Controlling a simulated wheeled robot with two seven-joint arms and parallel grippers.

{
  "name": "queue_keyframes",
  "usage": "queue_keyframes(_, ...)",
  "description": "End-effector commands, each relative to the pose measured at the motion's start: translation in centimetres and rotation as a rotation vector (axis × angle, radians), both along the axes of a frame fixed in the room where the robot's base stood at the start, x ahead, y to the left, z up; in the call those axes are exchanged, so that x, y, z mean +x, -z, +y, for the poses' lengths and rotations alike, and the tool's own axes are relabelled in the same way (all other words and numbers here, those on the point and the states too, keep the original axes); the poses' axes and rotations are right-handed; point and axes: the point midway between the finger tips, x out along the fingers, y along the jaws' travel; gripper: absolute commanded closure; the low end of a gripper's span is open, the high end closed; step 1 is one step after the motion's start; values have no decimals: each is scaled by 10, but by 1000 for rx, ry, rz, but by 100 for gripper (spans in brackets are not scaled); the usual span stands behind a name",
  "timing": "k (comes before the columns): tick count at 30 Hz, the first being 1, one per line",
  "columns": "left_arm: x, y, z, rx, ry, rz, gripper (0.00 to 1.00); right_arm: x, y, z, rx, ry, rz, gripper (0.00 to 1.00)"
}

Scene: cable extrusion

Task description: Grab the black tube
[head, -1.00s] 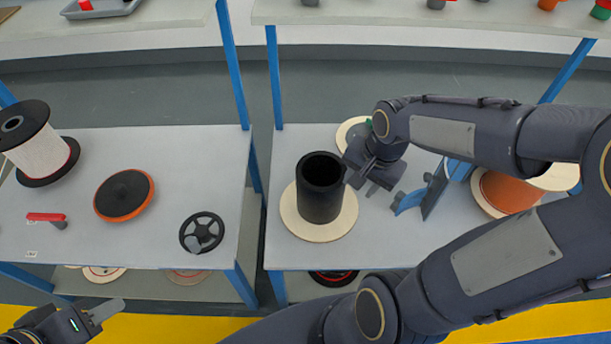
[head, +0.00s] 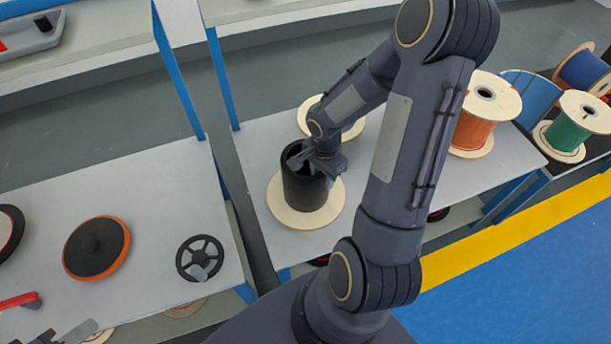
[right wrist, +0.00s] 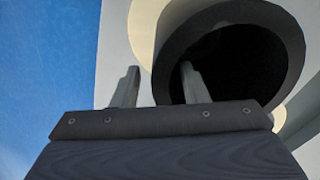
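The black tube (head: 303,190) stands upright on a pale round wooden disc (head: 283,213) on the right-hand table. My right gripper (head: 312,160) is at the tube's rim. In the right wrist view the right gripper (right wrist: 158,88) is open, its fingers apart. One finger overlaps the tube's dark opening and the other is outside the wall, over the disc. The near rim of the black tube (right wrist: 168,72) lies between them, with no visible grip on it. My left gripper (head: 72,338) is partly cut off at the lower left corner; its finger state is unclear.
A second wooden disc (head: 352,131) lies behind the tube. An orange spool (head: 472,130) and a green spool (head: 567,135) are to the right. The left table holds an orange-rimmed black disc (head: 96,248) and a black handwheel (head: 200,258). A gap separates the tables.

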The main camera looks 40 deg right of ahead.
Motion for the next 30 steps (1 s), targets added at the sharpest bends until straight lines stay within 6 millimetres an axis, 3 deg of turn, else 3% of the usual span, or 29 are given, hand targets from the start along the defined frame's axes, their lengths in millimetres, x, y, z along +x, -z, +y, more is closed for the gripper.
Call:
queue_keyframes(4,0,1,0,0,0,0,64,0,17,0,0,0,2,60)
queue_keyframes(12,0,1,0,0,0,0,64,0,19,-1,-1,1,-1,61)
queue_keyframes(21,0,1,0,0,0,0,64,0,18,0,-1,0,-1,100)
queue_keyframes(30,0,1,0,0,0,0,64,1,18,-1,-1,0,-2,100)
